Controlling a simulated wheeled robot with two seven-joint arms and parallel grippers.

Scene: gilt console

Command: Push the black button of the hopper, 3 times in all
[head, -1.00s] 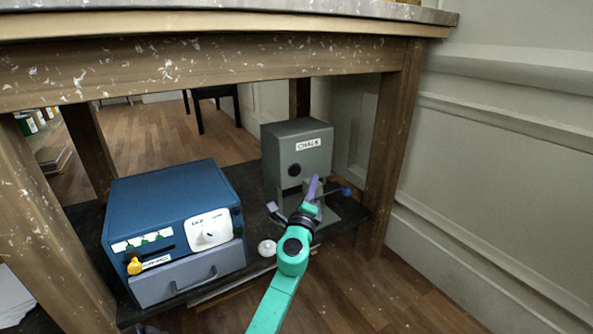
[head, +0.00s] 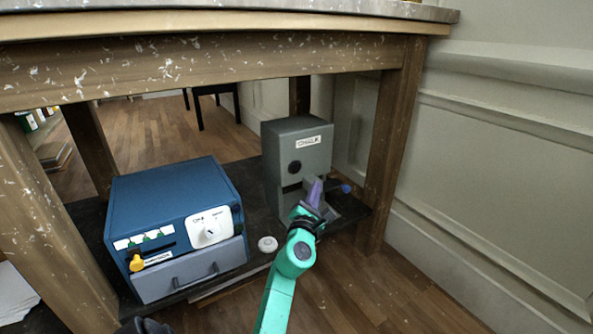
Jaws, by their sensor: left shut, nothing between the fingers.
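The hopper is a grey box (head: 280,140) with a CHALK label, standing on the dark low shelf under the table. Its round black button (head: 295,167) is on the front face below the label and is in plain view. A dark slot sits lower on the front. My left gripper (head: 316,185), with purple fingers on a teal arm, is shut and empty. Its tips show below and to the right of the button, apart from it in the picture. The gripper hides part of the hopper's lower front. My right gripper is not in view.
A blue box (head: 170,200) with a white dial panel, a yellow knob and a grey drawer stands to the left. A small white round piece (head: 267,244) lies on the shelf (head: 253,187). A blue-tipped part (head: 346,188) sticks out right of my gripper. Table legs flank the shelf.

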